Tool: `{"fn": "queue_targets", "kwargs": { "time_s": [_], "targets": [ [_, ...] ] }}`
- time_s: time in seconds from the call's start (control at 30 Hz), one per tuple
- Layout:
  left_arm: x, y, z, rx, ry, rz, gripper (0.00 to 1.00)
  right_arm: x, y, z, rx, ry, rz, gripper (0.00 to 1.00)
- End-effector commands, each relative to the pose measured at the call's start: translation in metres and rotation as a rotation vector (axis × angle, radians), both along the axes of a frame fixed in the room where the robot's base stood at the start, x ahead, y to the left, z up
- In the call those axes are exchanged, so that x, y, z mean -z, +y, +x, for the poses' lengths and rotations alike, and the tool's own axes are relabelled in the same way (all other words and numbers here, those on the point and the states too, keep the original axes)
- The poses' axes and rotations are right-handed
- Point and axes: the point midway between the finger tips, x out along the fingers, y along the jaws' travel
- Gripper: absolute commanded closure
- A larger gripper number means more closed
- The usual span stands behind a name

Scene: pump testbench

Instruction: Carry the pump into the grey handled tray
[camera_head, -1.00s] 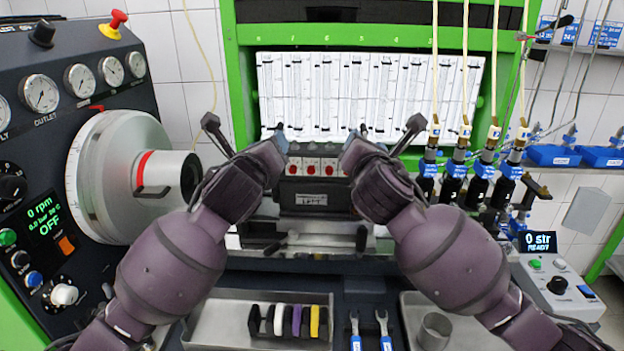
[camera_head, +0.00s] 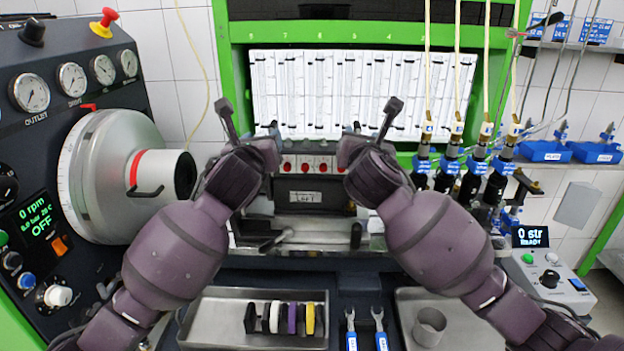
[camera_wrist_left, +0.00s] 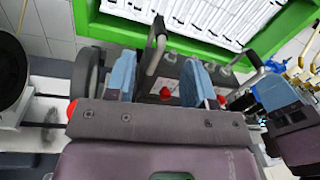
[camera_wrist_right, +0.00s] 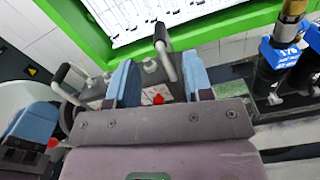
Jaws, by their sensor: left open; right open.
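The pump (camera_head: 307,196) appears to be the dark block with a label plate and red-capped fittings on top, at the middle of the bench. My left gripper (camera_head: 274,132) is at its upper left and my right gripper (camera_head: 350,132) at its upper right. Both are open, with blue fingers. In the left wrist view the open left fingers (camera_wrist_left: 161,80) have the block's top and red caps behind them. The open right fingers (camera_wrist_right: 158,85) show the same. I cannot tell whether any finger touches the pump. Two grey trays stand in front; no handle shows clearly on either.
The front left tray (camera_head: 213,323) holds black, white, purple and yellow pieces. The front right tray (camera_head: 474,337) holds a metal cup (camera_head: 430,327). Two blue-handled wrenches (camera_head: 351,332) lie between. A control panel with a large drum (camera_head: 110,180) bounds the left; injectors (camera_head: 472,180) hang at right.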

Motion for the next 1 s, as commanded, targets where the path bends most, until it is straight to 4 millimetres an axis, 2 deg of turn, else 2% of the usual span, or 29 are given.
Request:
{"fn": "queue_targets", "kwargs": {
  "time_s": [0.2,0.5,0.7,1.0],
  "targets": [
    [-0.001,-0.006,0.033,-0.001,0.001,-0.002,0.51,0.000,-0.002,0.034,0.002,0.000,0.000,0.53],
    [0.000,-0.011,0.067,0.000,0.000,-0.001,0.51,0.000,-0.004,0.068,0.001,0.000,0.000,0.53],
    [0.000,-0.012,0.076,0.000,0.000,-0.002,0.51,0.000,-0.004,0.077,0.000,0.000,0.000,0.53],
    [0.000,-0.012,0.078,0.000,0.000,-0.001,0.51,0.000,-0.004,0.079,0.000,0.000,0.001,0.53]
  ]
}}
